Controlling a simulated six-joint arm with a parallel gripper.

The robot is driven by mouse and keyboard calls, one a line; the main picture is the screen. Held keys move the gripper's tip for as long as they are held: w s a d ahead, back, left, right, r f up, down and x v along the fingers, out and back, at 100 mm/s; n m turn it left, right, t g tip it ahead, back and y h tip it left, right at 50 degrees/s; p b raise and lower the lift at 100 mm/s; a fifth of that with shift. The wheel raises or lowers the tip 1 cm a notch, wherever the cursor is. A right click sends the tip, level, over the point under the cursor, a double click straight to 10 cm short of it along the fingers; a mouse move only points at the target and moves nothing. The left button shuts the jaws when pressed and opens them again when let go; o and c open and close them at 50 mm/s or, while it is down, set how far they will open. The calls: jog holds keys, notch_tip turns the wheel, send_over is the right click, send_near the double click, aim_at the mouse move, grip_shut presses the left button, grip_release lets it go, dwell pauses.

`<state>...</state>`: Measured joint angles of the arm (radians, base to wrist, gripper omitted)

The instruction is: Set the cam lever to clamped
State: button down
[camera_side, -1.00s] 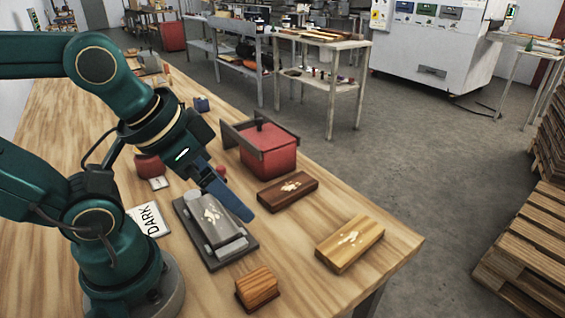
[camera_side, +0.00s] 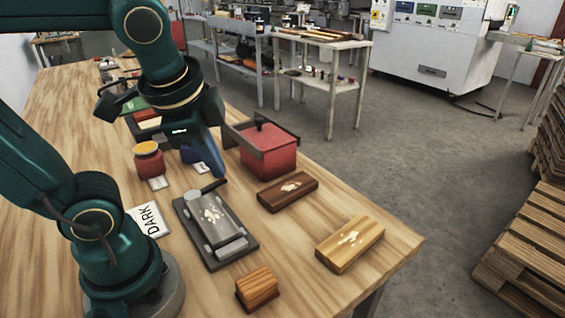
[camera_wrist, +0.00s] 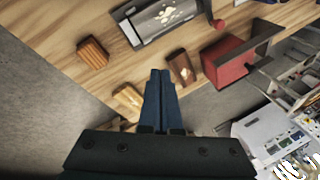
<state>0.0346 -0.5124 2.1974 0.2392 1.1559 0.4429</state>
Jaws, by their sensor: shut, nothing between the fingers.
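The clamp fixture (camera_side: 240,252) is a dark plate on the bench, holding a grey box (camera_side: 213,217) with a gold motif between pale pads. The cam lever (camera_side: 209,187) is a dark bar at the fixture's far end, angled up to the right. Its outer end lies by my fingertips in the side view; the wrist view shows a red knob (camera_wrist: 217,23) there. My gripper (camera_side: 217,172) is shut and empty, pointing down at the lever's outer end. I cannot tell whether it touches. The shut fingers also show in the wrist view (camera_wrist: 160,76).
A red container (camera_side: 268,158) with a dark frame stands right of my gripper. A dark brown box (camera_side: 288,191), a light wooden box (camera_side: 350,244) and a striped block (camera_side: 257,287) lie nearby. A red jar (camera_side: 150,162) and a DARK card (camera_side: 147,221) are left.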

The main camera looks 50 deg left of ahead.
jog(key=w+a+f+m+g+y, duration=0.3)
jog(key=w+f+m+g+y, duration=0.2)
jog(key=w+m, duration=0.4)
jog(key=shift+w+a+f+m+y, duration=0.25)
jog(key=shift+w+f+m+y, duration=0.15)
jog(key=shift+w+f+y, duration=0.35)
jog(key=shift+a, duration=0.1)
jog(key=x, duration=1)
jog(key=shift+s+f, duration=0.1)
jog(key=shift+s, duration=0.1)
jog(key=shift+s+a, duration=0.15)
jog(key=shift+a, duration=1.05)
jog(key=shift+s+a, duration=0.1)
jog(key=shift+a, duration=0.55)
